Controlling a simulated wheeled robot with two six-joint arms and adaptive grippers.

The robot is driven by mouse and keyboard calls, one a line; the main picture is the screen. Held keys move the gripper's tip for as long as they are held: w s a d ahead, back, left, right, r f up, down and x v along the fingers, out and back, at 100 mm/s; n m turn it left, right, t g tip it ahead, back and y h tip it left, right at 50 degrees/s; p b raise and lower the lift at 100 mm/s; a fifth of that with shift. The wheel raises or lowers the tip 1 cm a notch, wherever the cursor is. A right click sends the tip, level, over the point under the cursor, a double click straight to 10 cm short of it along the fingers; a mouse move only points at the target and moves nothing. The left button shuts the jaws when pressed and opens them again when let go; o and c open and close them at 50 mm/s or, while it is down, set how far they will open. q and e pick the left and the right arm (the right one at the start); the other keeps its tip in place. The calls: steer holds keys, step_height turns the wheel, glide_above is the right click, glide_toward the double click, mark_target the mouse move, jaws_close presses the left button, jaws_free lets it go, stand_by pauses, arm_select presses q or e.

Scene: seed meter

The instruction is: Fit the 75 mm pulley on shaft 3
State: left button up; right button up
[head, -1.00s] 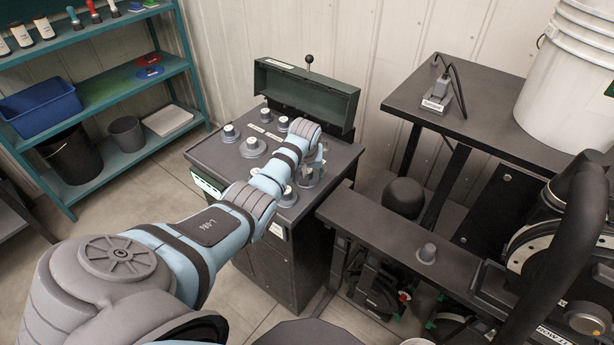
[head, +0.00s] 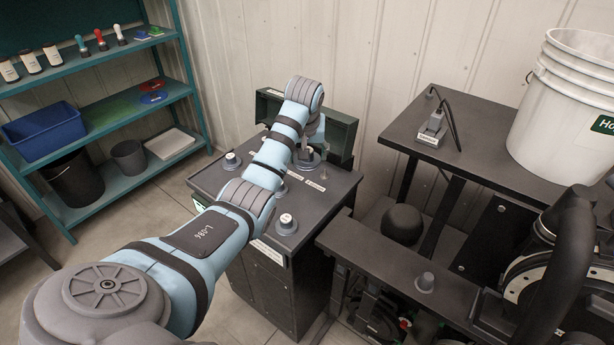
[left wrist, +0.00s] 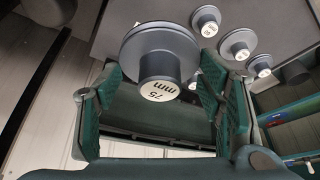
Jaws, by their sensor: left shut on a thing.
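The 75 mm pulley (left wrist: 160,60) is a grey disc with a hub labelled "75 mm" in the left wrist view. My left gripper (left wrist: 150,85) is shut on it, with one green finger on each side. In the head view, my left gripper (head: 309,150) is over the back right of the dark cabinet top, and the pulley (head: 307,163) shows partly below it. I cannot tell whether the pulley touches the top. My right gripper is not in view. Shaft 3 cannot be identified; a grey stub (head: 425,282) stands on the black beam.
Other pulleys stand on the cabinet (head: 215,178), one at its front (head: 287,222) and one at its left (head: 231,160). A green open box (head: 340,135) is behind. A black table (head: 400,130) carries a white bucket (head: 565,110). Teal shelves (head: 190,90) stand at left.

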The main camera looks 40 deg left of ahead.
arm_select(q)
step_height(320, 180, up, 2)
steer(key=shift+r, duration=0.25)
steer(key=shift+r+p, duration=0.35)
steer(key=shift+p, duration=0.2)
steer(key=shift+r+p, duration=1.75)
steer(key=shift+p, duration=0.75)
steer(key=shift+f, duration=0.1)
